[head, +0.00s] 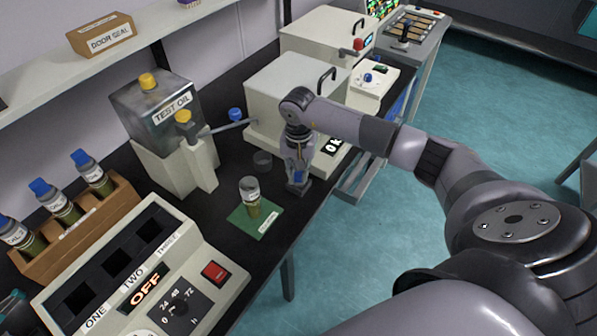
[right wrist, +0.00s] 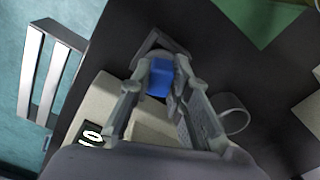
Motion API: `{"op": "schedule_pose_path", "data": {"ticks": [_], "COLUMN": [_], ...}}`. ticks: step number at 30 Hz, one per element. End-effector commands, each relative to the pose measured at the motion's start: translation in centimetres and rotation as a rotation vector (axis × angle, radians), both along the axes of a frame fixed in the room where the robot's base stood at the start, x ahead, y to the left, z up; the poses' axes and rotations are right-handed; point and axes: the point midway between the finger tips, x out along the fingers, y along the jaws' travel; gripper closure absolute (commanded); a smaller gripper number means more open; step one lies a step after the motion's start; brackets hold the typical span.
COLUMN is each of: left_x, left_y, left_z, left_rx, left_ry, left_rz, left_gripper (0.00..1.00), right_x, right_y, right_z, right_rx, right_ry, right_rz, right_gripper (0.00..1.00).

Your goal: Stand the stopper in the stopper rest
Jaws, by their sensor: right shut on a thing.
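The blue stopper (right wrist: 159,77) is between the fingers of my right gripper (right wrist: 165,68) in the right wrist view, and the gripper is shut on it. In the head view my right gripper (head: 298,184) points down over the black bench near its front edge; the stopper is mostly hidden there by the fingers. A small round grey cup, which looks like the stopper rest (head: 262,161), stands on the bench just left of the gripper. It also shows in the right wrist view (right wrist: 236,119), beside the fingers and apart from the stopper.
An uncapped vial (head: 250,190) stands on a green mat (head: 242,221) close by. A rack (head: 94,222) of blue-capped vials and a control box (head: 220,262) stand left.

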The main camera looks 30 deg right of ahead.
Motion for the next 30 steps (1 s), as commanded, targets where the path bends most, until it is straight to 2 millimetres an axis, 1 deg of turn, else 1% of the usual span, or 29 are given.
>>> {"op": "schedule_pose_path", "data": {"ticks": [6,7,17,26,30], "left_x": [0.0,0.1,0.1,0.1,0.1], "left_y": [0.0,0.0,0.0,0.2,0.2], "left_z": [-0.4,-0.3,-0.3,-0.3,-0.3], "left_rx": [0.000,0.000,0.000,0.003,0.002], "left_ry": [-0.001,-0.001,-0.001,-0.002,-0.001], "left_rz": [0.000,0.000,0.000,0.000,0.000], "left_gripper": [0.42,0.42,0.42,0.42,0.42], "right_x": [0.0,0.0,0.0,0.0,0.1], "right_y": [0.0,0.0,0.0,0.0,-0.1], "right_z": [-0.4,-0.3,-0.3,-0.2,0.9], "right_rx": [-0.001,-0.001,0.000,0.000,-0.001], "right_ry": [-0.001,-0.001,0.000,0.000,-0.004], "right_rz": [0.000,0.000,0.000,0.000,0.000], "right_gripper": [1.00,0.81,0.59,0.59,0.59]}}
